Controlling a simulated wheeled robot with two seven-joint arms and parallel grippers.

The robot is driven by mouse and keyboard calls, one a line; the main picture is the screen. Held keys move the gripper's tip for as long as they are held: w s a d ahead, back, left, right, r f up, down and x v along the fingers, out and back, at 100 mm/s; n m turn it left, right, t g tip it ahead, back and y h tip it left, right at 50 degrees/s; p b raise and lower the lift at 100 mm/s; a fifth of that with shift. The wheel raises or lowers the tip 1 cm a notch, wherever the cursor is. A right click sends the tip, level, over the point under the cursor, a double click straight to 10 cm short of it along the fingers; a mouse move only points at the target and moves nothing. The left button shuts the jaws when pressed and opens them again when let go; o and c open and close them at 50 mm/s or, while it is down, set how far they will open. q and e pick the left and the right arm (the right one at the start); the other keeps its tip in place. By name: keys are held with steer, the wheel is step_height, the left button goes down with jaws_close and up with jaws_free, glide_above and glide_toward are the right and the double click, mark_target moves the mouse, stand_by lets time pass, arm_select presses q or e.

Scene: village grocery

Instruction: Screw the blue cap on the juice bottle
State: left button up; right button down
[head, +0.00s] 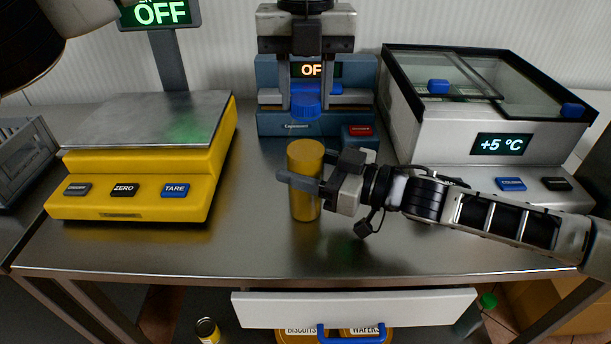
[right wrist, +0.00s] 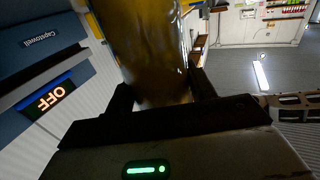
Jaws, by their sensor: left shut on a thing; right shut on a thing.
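The juice bottle (head: 305,195) is an amber cylinder. It looks upright above the steel counter in the middle of the head view; I cannot tell whether its base touches the counter. My right gripper (head: 308,184) comes in from the right and is shut around its middle. The bottle also fills the upper middle of the right wrist view (right wrist: 145,45), between the fingers. The blue cap (head: 306,104) is held under my left gripper (head: 305,82), which points down and is shut on it. In the head view the cap appears above the bottle's top, with a visible gap between them.
A blue-grey machine (head: 275,118) with an OFF display stands behind the bottle. A yellow scale (head: 140,195) is at left, and a glass-lidded cooler (head: 450,140) reading +5 °C at right. A white drawer front (head: 355,305) with a blue handle is below. The counter's front strip is clear.

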arm_select(q)
steer(key=m, duration=1.2)
steer(key=shift+m, duration=0.3)
steer(key=m, duration=1.1)
steer(key=o, duration=1.2)
steer(key=shift+c, duration=0.2)
step_height(320, 180, up, 12)
